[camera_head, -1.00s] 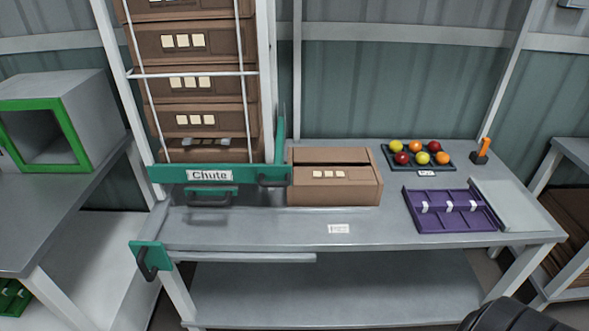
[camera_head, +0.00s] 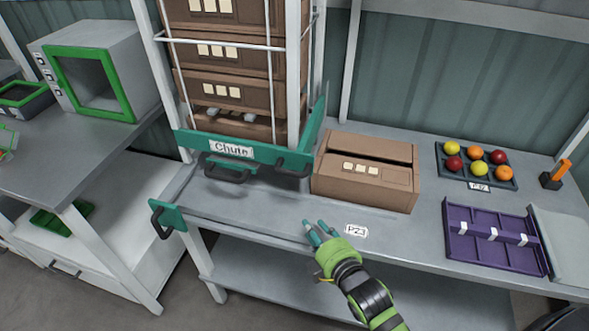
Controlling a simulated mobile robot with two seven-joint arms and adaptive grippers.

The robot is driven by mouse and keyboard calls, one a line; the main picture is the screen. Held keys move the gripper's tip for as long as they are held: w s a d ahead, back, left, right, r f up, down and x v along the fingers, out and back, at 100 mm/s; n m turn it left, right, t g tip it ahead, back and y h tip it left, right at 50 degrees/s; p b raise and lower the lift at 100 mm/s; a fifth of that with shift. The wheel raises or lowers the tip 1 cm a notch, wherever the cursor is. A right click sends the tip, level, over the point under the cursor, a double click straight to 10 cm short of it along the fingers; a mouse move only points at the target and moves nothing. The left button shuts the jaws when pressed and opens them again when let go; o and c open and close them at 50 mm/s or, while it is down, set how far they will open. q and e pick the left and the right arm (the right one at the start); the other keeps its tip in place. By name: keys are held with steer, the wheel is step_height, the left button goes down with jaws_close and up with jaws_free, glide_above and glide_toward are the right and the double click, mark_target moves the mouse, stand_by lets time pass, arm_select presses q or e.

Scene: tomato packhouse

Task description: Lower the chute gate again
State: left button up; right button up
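The chute (camera_head: 293,95) is a white rack holding a stack of brown cartons (camera_head: 221,90). A green bar labelled "Chute" (camera_head: 231,149) crosses its foot, with dark handles (camera_head: 228,173) on and below it. The bar stands a little above the table, with shadow under it; I cannot tell which part is the gate. My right gripper (camera_head: 318,232) is over the table's front edge, right of and nearer than the chute. Its teal fingers are a little apart, empty, and touch no handle. My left gripper is out of view.
A brown carton (camera_head: 362,187) stands on the table (camera_head: 250,205) just right of the chute. A green plate with a black handle (camera_head: 167,218) is at the table's left front corner. A purple tray (camera_head: 490,240) and a dark fruit tray (camera_head: 450,171) are to the right.

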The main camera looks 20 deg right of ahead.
mark_target(289, 171)
steer(key=w+r+n+t, duration=0.1)
steer(key=n, duration=0.1)
steer(key=w+r+n+t+y, duration=0.1)
steer(key=r+n+t, duration=0.1)
steer(key=shift+w+a+r, duration=0.25)
steer(key=shift+w+a, duration=0.15)
steer(key=r+n+t+y, duration=0.1)
steer(key=r+n, duration=0.1)
steer(key=r+n+t+y, duration=0.1)
steer(key=n, duration=0.2)
steer(key=a+r+n+t+y, duration=0.1)
steer(key=r+n+t, duration=0.1)
steer(key=n, duration=0.1)
steer(key=shift+w+r+y, duration=0.3)
steer(key=shift+w+r, duration=0.05)
steer(key=shift+w, duration=0.05)
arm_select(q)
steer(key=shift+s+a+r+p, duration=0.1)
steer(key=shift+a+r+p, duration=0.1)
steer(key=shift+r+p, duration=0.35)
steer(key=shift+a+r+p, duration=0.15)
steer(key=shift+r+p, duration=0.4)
arm_select(e)
steer(key=x, duration=0.6)
steer(key=shift+w+r, duration=0.1)
steer(key=shift+w, duration=0.15)
steer(key=shift+c, duration=0.4)
jaws_close()
